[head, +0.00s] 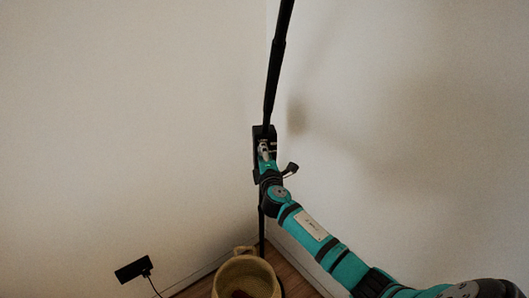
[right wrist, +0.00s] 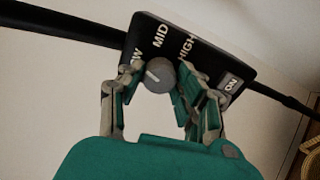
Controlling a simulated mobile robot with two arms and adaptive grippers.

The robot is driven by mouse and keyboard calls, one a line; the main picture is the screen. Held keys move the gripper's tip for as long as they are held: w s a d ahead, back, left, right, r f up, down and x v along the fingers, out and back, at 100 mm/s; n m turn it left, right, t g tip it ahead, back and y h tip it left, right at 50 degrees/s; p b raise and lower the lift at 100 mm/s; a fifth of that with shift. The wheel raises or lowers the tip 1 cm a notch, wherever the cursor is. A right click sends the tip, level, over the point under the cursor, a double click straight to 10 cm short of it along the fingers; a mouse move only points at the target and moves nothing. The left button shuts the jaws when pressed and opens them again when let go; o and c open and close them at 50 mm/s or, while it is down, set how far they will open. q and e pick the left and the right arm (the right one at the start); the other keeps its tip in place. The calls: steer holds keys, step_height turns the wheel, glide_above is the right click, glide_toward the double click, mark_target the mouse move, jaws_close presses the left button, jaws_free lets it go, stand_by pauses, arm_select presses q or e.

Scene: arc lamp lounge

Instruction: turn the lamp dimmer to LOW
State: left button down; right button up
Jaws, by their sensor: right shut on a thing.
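The lamp dimmer is a grey round knob (right wrist: 160,75) on a black panel (right wrist: 205,62) in the right wrist view. The panel reads MID and HIGH, and a word ending in W is partly hidden by a finger. A pale line shows on the left part of the knob, on the side of that word. My right gripper (right wrist: 159,78) has its fingers on either side of the knob, shut on it. In the head view my right gripper (head: 266,152) covers much of the panel (head: 258,133) on the black lamp pole (head: 275,75). My left gripper is out of view.
A small ON label (right wrist: 231,84) is at the panel's right end. A woven basket (head: 231,281) stands on the floor below. A black box with a cord (head: 133,269) is on the left wall. The pole stands in the room's corner, close to both walls.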

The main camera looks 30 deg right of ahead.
steer(key=shift+a+f+n+p, duration=0.1)
steer(key=shift+n+p, duration=0.55)
steer(key=shift+n, duration=1.35)
steer(key=o, duration=1.1)
steer(key=shift+o, duration=0.2)
steer(key=shift+s, duration=0.1)
steer(key=v, duration=1.2)
